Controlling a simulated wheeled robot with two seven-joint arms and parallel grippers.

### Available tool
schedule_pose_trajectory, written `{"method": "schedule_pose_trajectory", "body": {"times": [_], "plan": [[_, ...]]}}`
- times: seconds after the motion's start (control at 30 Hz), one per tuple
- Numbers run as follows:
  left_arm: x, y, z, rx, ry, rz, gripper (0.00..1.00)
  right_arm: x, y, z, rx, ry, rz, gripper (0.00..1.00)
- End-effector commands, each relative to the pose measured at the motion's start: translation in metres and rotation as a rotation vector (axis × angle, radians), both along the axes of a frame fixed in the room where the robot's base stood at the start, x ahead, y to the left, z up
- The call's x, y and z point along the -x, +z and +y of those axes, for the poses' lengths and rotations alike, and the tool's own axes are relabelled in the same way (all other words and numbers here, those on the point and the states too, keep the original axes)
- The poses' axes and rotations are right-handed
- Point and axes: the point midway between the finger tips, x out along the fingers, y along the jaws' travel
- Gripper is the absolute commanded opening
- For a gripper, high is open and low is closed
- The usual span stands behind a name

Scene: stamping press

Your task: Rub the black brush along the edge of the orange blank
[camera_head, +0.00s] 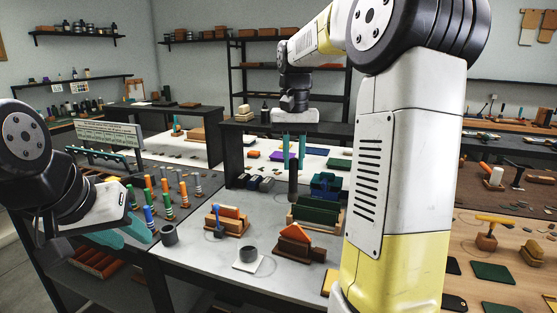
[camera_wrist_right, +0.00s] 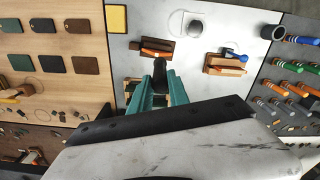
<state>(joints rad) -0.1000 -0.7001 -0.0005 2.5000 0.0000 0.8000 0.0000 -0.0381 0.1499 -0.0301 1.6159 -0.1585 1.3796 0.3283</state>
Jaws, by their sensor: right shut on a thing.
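My right gripper (camera_head: 294,151) points down over the middle table, its teal fingers shut on the black brush (camera_head: 293,183), which hangs upright. In the right wrist view the brush (camera_wrist_right: 160,72) sits between the teal fingertips. The other orange piece (camera_head: 230,211) sits on a brown wooden holder beside a blue-handled tool. The brush is apart from both. My left gripper (camera_head: 122,234) is at the left table edge, open and empty.
A grey cup (camera_head: 248,254) stands on a white square near the front edge, and another grey cup (camera_head: 169,235) stands left. A green block in a wooden holder (camera_head: 316,218) is just right of the brush. Several coloured-handle tools (camera_head: 168,195) stand on the left.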

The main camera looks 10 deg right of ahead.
Motion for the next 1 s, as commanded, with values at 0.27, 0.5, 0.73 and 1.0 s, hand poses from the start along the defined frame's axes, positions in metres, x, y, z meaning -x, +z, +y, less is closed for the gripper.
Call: {"method": "schedule_pose_trajectory", "body": {"times": [0.27, 0.5, 0.73, 1.0], "plan": [[0.000, 0.000, 0.000, 0.000, 0.000, 0.000, 0.36, 0.000, -0.001, 0.000, 0.000, 0.000, 0.000, 0.00], [0.000, 0.000, 0.000, -0.001, -0.001, 0.000, 0.36, 0.000, -0.016, 0.000, 0.000, -0.001, 0.002, 0.00], [0.000, 0.000, 0.000, 0.000, 0.000, 0.000, 0.36, 0.000, -0.040, 0.000, 0.000, -0.001, 0.002, 0.00], [0.000, 0.000, 0.000, -0.001, -0.001, 0.000, 0.36, 0.000, -0.053, 0.000, 0.000, -0.002, 0.000, 0.00]]}}
